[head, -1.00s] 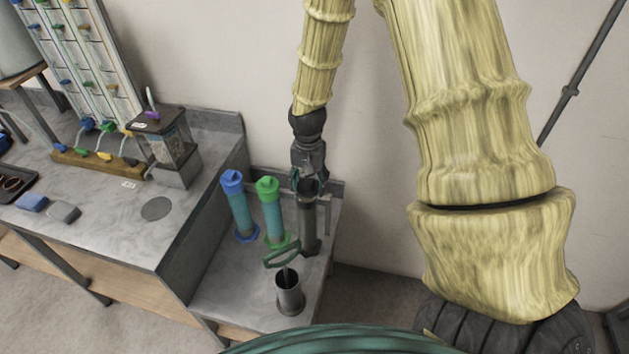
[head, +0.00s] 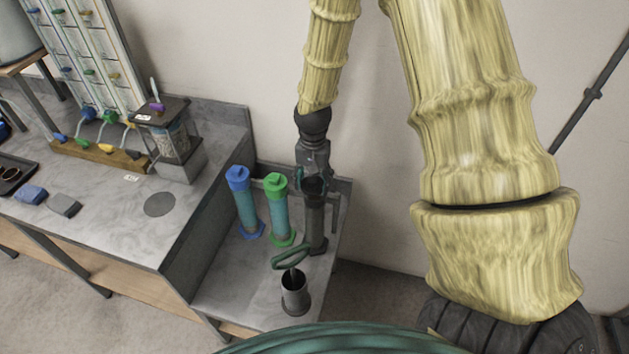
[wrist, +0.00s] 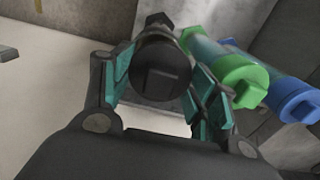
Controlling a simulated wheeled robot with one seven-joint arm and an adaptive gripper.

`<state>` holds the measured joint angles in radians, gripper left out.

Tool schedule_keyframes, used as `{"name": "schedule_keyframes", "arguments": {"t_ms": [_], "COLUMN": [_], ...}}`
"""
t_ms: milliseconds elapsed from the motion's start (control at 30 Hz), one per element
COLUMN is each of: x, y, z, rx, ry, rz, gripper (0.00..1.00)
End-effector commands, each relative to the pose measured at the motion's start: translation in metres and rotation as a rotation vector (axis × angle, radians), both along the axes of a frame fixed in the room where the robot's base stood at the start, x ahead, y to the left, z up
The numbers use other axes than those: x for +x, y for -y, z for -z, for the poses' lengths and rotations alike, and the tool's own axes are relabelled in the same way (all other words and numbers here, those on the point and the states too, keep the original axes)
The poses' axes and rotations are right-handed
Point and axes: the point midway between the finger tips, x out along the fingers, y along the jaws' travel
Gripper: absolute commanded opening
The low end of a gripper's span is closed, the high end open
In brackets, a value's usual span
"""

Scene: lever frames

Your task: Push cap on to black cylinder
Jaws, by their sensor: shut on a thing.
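The black cylinder (head: 316,229) stands upright on the low grey bench, to the right of the green-capped cylinder. My gripper (head: 312,184) is at its top end. In the wrist view a dark round cap (wrist: 160,72) with a raised block on its face sits between the teal finger pads of my gripper (wrist: 158,90). The fingers are shut on this cap. In the wrist view the cap covers most of the cylinder behind it, so I cannot tell whether the cap is fully seated.
A green-capped cylinder (head: 275,210) and a blue-capped cylinder (head: 243,205) stand close to the left. A metal cup (head: 294,293) with a green-handled tool (head: 291,257) stands in front. The wall is behind. A higher counter (head: 120,205) rises at the left.

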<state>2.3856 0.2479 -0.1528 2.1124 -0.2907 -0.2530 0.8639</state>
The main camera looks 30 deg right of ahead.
Motion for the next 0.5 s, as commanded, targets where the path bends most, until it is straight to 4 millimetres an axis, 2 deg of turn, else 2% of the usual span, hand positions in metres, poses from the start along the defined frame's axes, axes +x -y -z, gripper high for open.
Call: {"name": "schedule_keyframes", "arguments": {"t_ms": [500], "x": [0.0064], "y": [-0.0004], "z": [0.0055], "rx": [0.000], "ry": [-0.001], "rz": [0.000], "gripper": [0.29]}}
